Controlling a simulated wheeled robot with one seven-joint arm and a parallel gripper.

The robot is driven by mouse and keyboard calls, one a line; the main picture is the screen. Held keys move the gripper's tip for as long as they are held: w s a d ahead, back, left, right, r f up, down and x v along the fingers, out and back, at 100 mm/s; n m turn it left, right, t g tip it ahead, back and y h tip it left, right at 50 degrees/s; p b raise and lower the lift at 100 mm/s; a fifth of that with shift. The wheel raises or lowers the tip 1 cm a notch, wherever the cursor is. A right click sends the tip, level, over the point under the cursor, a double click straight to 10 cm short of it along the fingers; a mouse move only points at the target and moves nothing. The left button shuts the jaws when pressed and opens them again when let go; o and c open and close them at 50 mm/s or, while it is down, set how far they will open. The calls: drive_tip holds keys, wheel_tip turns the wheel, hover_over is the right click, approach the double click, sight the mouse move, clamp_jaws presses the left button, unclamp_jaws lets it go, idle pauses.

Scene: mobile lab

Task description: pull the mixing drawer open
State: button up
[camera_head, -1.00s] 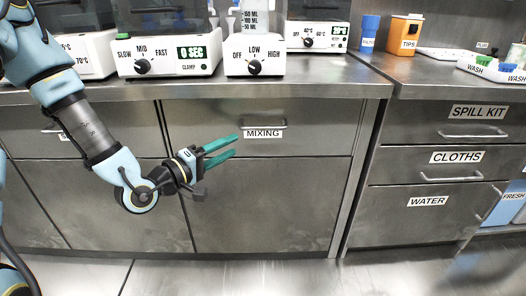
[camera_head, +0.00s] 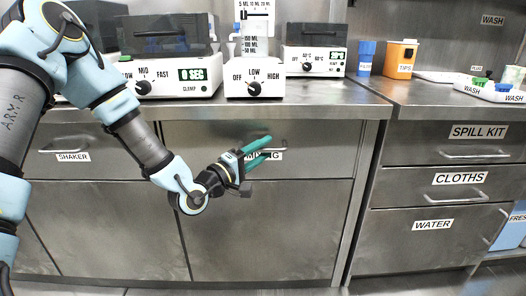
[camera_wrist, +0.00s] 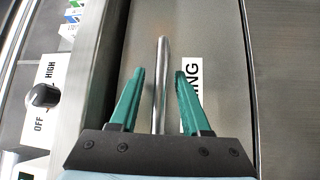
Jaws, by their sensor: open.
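The mixing drawer (camera_head: 325,148) is a steel front under the counter, flush with the cabinet. Its label (camera_head: 276,156) is partly covered by my gripper. Its bar handle (camera_head: 281,149) is mostly hidden behind the fingers in the head view. My gripper (camera_head: 268,150) has green fingers, open and empty, in front of the drawer. In the wrist view the handle (camera_wrist: 162,75) runs lengthwise between the two open fingers (camera_wrist: 157,85), with a gap on either side. I cannot tell whether the fingertips are deep enough to surround the bar.
Above the drawer, a hot plate stirrer (camera_head: 253,88) and a shaker (camera_head: 170,85) stand on the counter (camera_head: 330,103). The shaker drawer (camera_head: 72,140) is to the left. Spill kit (camera_head: 440,150), cloths (camera_head: 435,185) and water (camera_head: 400,235) fronts are to the right. Floor shows below.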

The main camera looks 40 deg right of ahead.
drive_tip(key=shift+d, duration=0.1)
clamp_jaws()
idle(0.3)
idle(1.1)
